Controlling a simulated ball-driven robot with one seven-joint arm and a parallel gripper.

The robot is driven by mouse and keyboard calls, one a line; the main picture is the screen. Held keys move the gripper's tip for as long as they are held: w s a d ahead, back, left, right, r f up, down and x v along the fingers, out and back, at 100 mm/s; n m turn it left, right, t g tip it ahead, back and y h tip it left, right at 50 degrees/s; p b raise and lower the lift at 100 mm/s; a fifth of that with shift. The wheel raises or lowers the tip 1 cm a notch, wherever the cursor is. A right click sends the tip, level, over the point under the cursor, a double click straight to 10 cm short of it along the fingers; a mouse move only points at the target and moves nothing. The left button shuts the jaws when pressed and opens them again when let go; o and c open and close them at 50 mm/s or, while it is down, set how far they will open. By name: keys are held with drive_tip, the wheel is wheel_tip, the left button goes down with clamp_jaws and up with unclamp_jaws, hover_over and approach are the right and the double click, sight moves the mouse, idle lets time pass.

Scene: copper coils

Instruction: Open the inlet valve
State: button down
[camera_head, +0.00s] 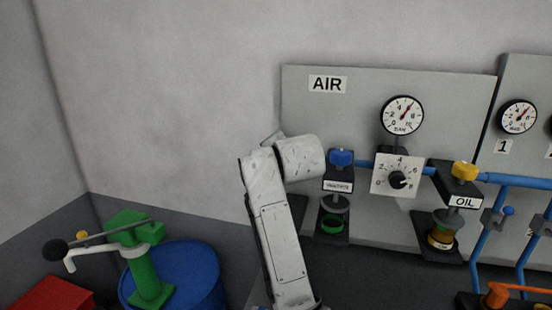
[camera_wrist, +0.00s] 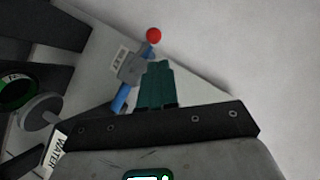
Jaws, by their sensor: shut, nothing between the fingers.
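In the wrist view, the inlet valve (camera_wrist: 132,68) is a grey body on a blue pipe, with a short blue lever ending in a red ball (camera_wrist: 153,35). A small label beside it is too blurred to read surely. My gripper (camera_wrist: 157,64) shows teal fingers shut together with nothing between them. The fingertips appear just below and right of the lever in the picture; I cannot tell whether they touch it. In the head view, my arm hides the valve and the gripper.
The AIR panel (camera_head: 345,112) carries a gauge (camera_head: 402,115), a dial (camera_head: 397,176), a blue-knobbed water unit (camera_head: 341,158) and a yellow-knobbed oil unit (camera_head: 465,171). At left stand a blue drum (camera_head: 205,268) with a green pump (camera_head: 143,272) and a red box (camera_head: 52,294).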

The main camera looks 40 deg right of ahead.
drive_tip(key=s+a+r+b, duration=0.1)
drive_tip(key=s+a+r, duration=0.2)
drive_tip(key=a, duration=0.1)
drive_tip(key=shift+s+r, duration=0.25)
drive_tip(key=shift+s, duration=0.1)
drive_tip(key=shift+d, duration=0.1)
drive_tip(key=s+a+f+n+g+y, duration=0.15)
drive_tip(key=s+f, duration=0.25)
drive_tip(key=f, duration=0.5)
drive_tip(key=s+a+f+n+g, duration=0.1)
drive_tip(key=s+f+n+g, duration=0.2)
drive_tip(key=f, duration=0.6)
drive_tip(key=s+a+f+n+y, duration=0.1)
drive_tip(key=s+f+n, duration=0.3)
drive_tip(key=f, duration=0.5)
drive_tip(key=s+a+f+n+g+y, duration=0.1)
drive_tip(key=s+f, duration=0.4)
drive_tip(key=s, duration=0.5)
drive_tip(key=s+a+f+n+g+y, duration=0.1)
drive_tip(key=s+a+f+n+g, duration=0.1)
drive_tip(key=s+f, duration=0.4)
drive_tip(key=s+a+f+n+g+y, duration=0.1)
drive_tip(key=s+f+n+g, duration=0.3)
drive_tip(key=s, duration=0.9)
wheel_tip(320, 180, down, 2)
drive_tip(key=shift+s+a+f, duration=0.25)
drive_tip(key=shift+s+a, duration=0.15)
drive_tip(key=shift+a, duration=0.25)
